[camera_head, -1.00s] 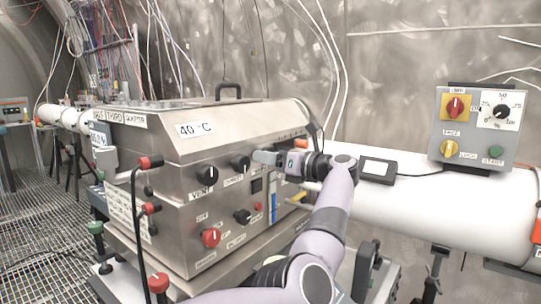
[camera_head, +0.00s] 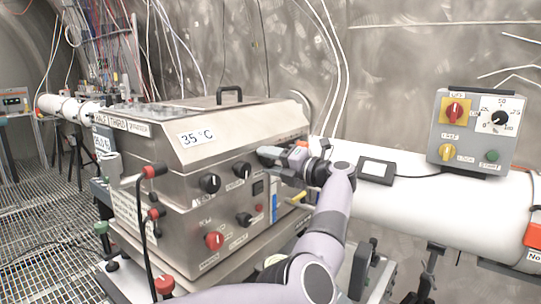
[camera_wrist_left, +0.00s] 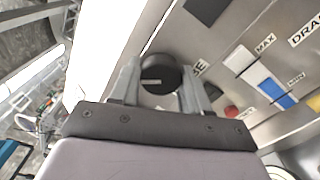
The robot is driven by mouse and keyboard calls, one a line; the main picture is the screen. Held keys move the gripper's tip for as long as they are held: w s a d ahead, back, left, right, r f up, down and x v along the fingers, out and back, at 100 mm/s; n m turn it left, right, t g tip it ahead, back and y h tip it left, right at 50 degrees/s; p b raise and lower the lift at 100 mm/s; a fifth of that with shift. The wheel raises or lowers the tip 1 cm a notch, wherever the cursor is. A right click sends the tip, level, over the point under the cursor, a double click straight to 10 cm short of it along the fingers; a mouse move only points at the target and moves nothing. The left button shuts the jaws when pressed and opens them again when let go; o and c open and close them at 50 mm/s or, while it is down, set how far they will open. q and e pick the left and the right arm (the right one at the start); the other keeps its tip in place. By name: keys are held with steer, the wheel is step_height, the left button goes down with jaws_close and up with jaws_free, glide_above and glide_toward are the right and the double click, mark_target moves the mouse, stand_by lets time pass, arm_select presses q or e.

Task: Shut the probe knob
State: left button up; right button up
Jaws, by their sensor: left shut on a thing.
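The steel box (camera_head: 200,150) carries several black knobs on its sloped front. My left gripper (camera_head: 270,156) is at the upper right of that front, its fingers at a black knob. In the left wrist view the round black probe knob (camera_wrist_left: 160,72) sits between the two fingers of my left gripper (camera_wrist_left: 158,88), which is shut on it. A label ending in "BE" is partly hidden beside the knob. A short white mark shows on the knob. My right gripper is not in view.
Other black knobs (camera_head: 209,183) and a red knob (camera_head: 214,240) are on the front. A blue level gauge (camera_head: 274,208) is below my gripper. A white pipe (camera_head: 430,205) and a grey switch box (camera_head: 476,130) are at the right. A grated floor is at the left.

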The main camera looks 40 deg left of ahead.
arm_select(q)
steer(key=m+p, duration=0.1)
steer(key=m, duration=0.1)
steer(key=shift+r+m, duration=0.1)
steer(key=shift+m, duration=2.1)
steer(key=o, duration=1)
steer(key=d+b, duration=0.2)
steer(key=d, duration=0.5)
steer(key=shift+w, duration=0.4)
